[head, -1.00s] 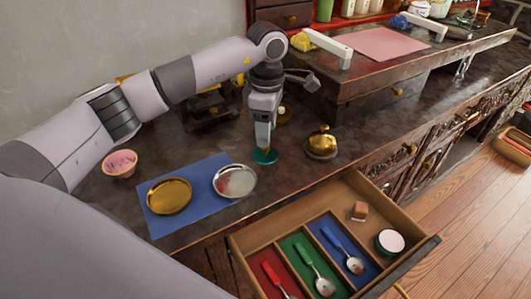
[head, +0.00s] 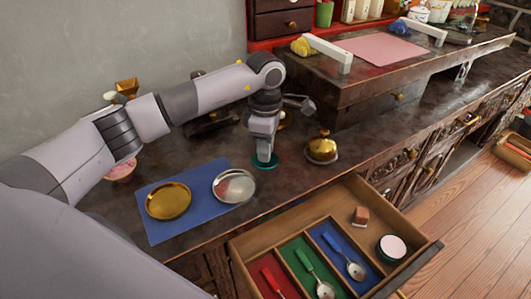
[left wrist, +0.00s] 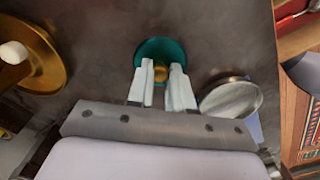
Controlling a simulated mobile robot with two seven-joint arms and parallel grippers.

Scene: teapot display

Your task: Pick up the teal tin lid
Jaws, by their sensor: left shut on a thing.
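The teal tin lid (head: 266,165) lies at the dark counter, just right of the silver dish. In the left wrist view the teal lid (left wrist: 160,52) is round with a small gold knob (left wrist: 161,73) at its middle. My left gripper (head: 264,156) points down onto it. Its white fingers (left wrist: 161,78) are closed around the knob, one on each side. The lid's underside is hidden, so I cannot tell whether it touches the counter. My right gripper is not in view.
A blue mat (head: 155,226) holds a gold dish (head: 168,201) and a silver dish (head: 234,186). A gold domed object (head: 322,148) stands right of the lid. The open drawer (head: 412,219) in front holds spoons, a round tin (head: 392,248) and a small brown block (head: 360,216).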

